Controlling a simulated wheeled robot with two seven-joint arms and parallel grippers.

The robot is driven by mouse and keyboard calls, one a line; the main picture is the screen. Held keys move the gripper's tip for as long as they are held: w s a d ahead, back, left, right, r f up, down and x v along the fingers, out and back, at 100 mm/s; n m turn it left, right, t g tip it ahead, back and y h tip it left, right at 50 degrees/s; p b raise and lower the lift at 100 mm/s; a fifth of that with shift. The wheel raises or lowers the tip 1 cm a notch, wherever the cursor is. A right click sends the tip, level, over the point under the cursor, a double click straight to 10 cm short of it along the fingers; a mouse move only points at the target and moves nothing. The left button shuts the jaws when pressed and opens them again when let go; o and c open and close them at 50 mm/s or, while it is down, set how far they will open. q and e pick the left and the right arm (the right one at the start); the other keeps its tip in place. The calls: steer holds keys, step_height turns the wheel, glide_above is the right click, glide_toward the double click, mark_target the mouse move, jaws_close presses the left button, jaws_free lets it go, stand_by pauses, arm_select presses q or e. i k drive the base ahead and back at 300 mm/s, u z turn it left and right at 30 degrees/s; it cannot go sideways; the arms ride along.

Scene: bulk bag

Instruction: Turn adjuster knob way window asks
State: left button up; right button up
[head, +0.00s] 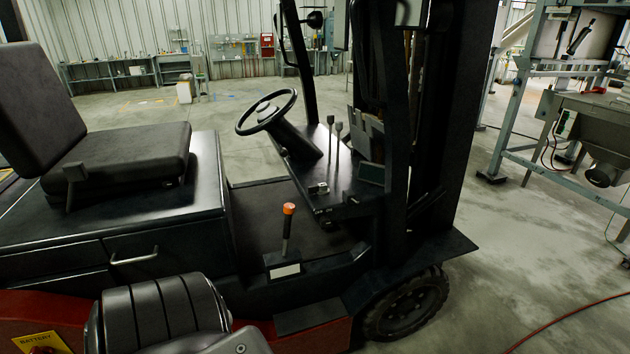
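A forklift fills the middle of the head view. A short lever (286,232) stands on its floor with an orange knob (289,208) on top. At the lever's base is a dark housing with a pale plate or window (285,270) on its front; I can read nothing on it. A small dark greenish panel (371,172) sits on the dash. I cannot tell for sure which part is the adjuster knob or the window. Neither gripper shows; a grey rounded part at the bottom left looks like my own arm.
The steering wheel (267,110), the seat (120,153) and thin dash levers (336,137) surround the cab floor. The mast (430,110) rises on the right. A red hose (560,325) lies on the concrete, and a steel frame (520,130) stands beyond. The floor at right is mostly clear.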

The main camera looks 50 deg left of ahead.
mark_target(289, 207)
steer(key=u, duration=0.45)
steer(key=i, duration=1)
steer(key=u, duration=0.75)
